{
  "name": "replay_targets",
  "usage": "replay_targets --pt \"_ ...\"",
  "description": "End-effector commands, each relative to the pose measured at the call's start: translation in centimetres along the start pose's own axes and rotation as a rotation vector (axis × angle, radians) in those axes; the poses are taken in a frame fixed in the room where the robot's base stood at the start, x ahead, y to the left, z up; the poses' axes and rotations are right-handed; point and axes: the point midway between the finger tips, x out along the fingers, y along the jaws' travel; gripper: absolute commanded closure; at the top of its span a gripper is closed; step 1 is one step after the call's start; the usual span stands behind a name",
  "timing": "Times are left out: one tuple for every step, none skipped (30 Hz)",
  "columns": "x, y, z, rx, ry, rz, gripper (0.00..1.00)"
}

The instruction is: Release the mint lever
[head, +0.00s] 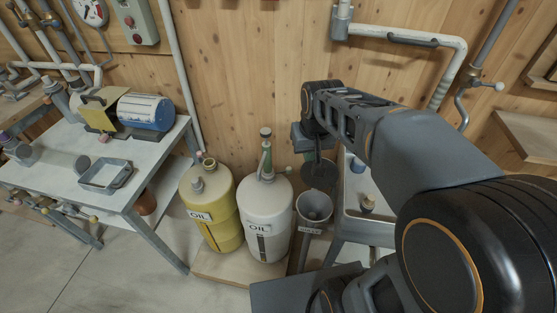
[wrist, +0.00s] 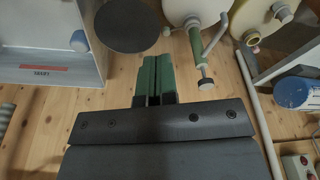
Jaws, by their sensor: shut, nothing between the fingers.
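I cannot make out a clearly mint-coloured lever in either view. The nearest match is a green upright pump part (head: 266,158) with a grey knob on top, on the white oil can (head: 266,213). It also shows in the wrist view (wrist: 196,43). My gripper (head: 310,157) is to the right of it in the head view. In the wrist view my gripper's green fingers (wrist: 155,60) are together, with nothing between them. They are apart from the green pump part in that picture.
A yellow oil can (head: 207,215) stands left of the white one. A dark round disc (head: 320,174) is below my gripper, above a grey bucket (head: 314,207). A metal table (head: 140,180) is at left. A wooden wall closes the back.

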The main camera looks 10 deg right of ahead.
Motion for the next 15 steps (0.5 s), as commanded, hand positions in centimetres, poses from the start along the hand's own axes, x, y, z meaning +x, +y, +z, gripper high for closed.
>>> replay_targets --pt "-0.4 -0.1 -2.6 -0.004 -0.022 0.000 1.00" --pt "-0.5 -0.2 -3.9 -0.007 -0.033 0.000 1.00" --pt "-0.4 -0.2 -5.7 -0.010 -0.049 0.000 1.00" --pt "-0.4 -0.3 -7.0 -0.013 -0.060 0.000 1.00" --pt "-0.2 -0.3 -8.3 -0.016 -0.072 0.000 1.00" --pt "0.1 -0.4 -10.0 -0.019 -0.087 -0.001 1.00" --pt "0.4 -0.5 -11.2 -0.021 -0.098 -0.001 1.00" --pt "0.7 -0.5 -12.4 -0.024 -0.109 -0.001 1.00" --pt "1.3 -0.6 -13.9 -0.026 -0.125 -0.001 1.00" --pt "1.7 -0.6 -15.1 -0.028 -0.135 -0.001 1.00" --pt "2.2 -0.7 -16.1 -0.030 -0.146 0.000 1.00" --pt "3.0 -0.8 -17.4 -0.032 -0.162 0.000 1.00" --pt "3.6 -0.8 -18.4 -0.034 -0.171 0.000 1.00" --pt "4.3 -0.8 -19.3 -0.035 -0.183 0.000 1.00" --pt "5.3 -0.9 -20.4 -0.037 -0.199 0.000 1.00"
